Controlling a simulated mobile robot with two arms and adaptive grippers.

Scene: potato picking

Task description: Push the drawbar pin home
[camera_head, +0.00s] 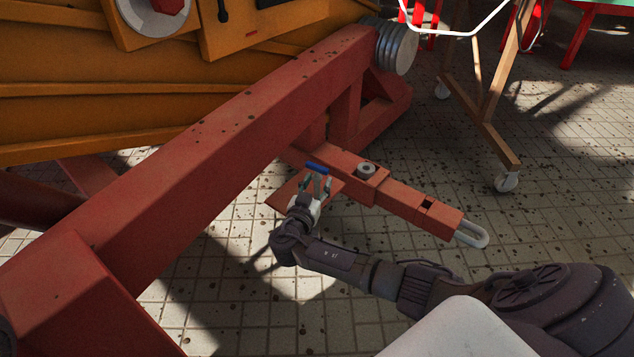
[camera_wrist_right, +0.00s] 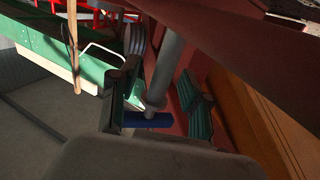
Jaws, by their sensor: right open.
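The drawbar (camera_head: 400,198) is a red beam running right along the floor. It carries a grey ring with a dark centre (camera_head: 366,169), and a dark square opening (camera_head: 427,204) farther along. My right gripper (camera_head: 317,183) is open over a red plate (camera_head: 286,196) beside the drawbar, left of the ring. A blue bar (camera_head: 317,168) shows at its fingertips. In the right wrist view a grey rod, seemingly the pin (camera_wrist_right: 166,65), stands between the open green-padded fingers, with the blue bar (camera_wrist_right: 150,119) at its near end. I cannot tell whether the pads touch it.
A thick red frame beam (camera_head: 220,140) of the orange machine crosses left of my gripper. A grey loop (camera_head: 474,233) ends the drawbar. A wooden stand on castors (camera_head: 497,140) is at the upper right. Tiled floor (camera_head: 560,220) is clear at the right.

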